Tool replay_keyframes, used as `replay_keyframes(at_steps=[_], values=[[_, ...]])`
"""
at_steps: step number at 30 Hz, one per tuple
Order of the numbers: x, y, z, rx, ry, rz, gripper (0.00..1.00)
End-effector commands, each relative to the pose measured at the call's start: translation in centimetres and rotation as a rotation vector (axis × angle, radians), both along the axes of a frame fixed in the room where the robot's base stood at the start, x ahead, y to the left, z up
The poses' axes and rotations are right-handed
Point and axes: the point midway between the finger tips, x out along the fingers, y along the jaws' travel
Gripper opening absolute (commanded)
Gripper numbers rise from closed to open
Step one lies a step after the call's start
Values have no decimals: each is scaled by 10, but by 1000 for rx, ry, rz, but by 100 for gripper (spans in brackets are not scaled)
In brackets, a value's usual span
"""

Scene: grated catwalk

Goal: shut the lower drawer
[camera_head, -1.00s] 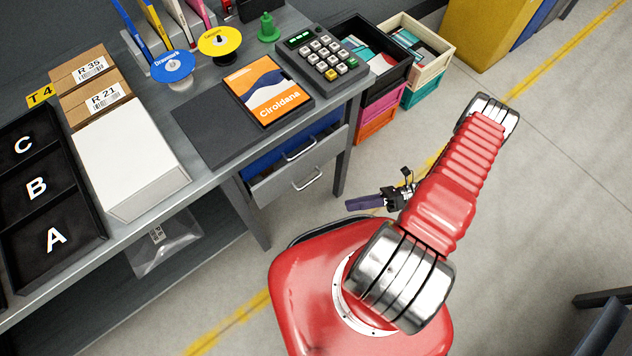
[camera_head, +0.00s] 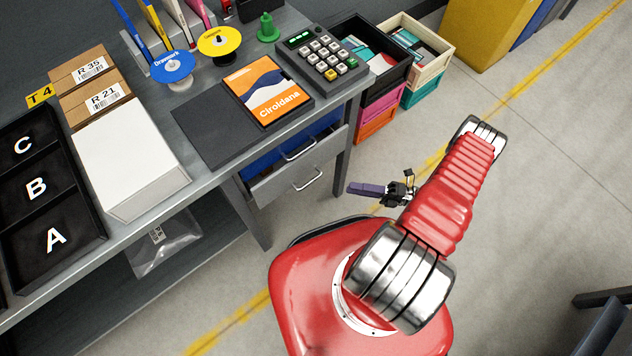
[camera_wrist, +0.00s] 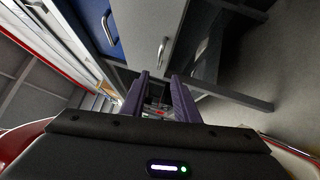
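The lower drawer (camera_head: 285,184) has a grey front with a silver handle, under the right end of the desk. It also shows in the wrist view (camera_wrist: 146,22), with its handle ahead of my fingertips. Above it is the blue-fronted upper drawer (camera_head: 262,166), also with a silver handle (camera_wrist: 108,27). The grey front appears to stand out farther than the blue one; how far is hard to tell. My gripper (camera_head: 350,188) has purple fingers pointing left, to the right of the drawers. In the wrist view the fingers (camera_wrist: 160,76) are apart with nothing held between them.
A grey desk leg (camera_head: 343,160) stands between the drawers and my gripper in the head view. Stacked crates (camera_head: 378,117) stand beyond the desk's right end. The desk top (camera_head: 205,178) carries a calculator, a book and boxes. The floor at right is largely clear.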

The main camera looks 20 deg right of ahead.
Motion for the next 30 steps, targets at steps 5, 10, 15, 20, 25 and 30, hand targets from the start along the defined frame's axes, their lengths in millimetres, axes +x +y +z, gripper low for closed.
replay_keyframes(at_steps=[5, 10, 15, 20, 25, 30], values=[[3, 6, 1, -1, 0, 3, 28], [10, 21, 3, 0, 1, 4, 28], [21, 42, 7, 1, 0, 4, 28], [30, 62, 9, 0, -1, 5, 28], [40, 82, 12, -1, 0, 4, 28], [49, 101, 15, -1, 0, 5, 28]])
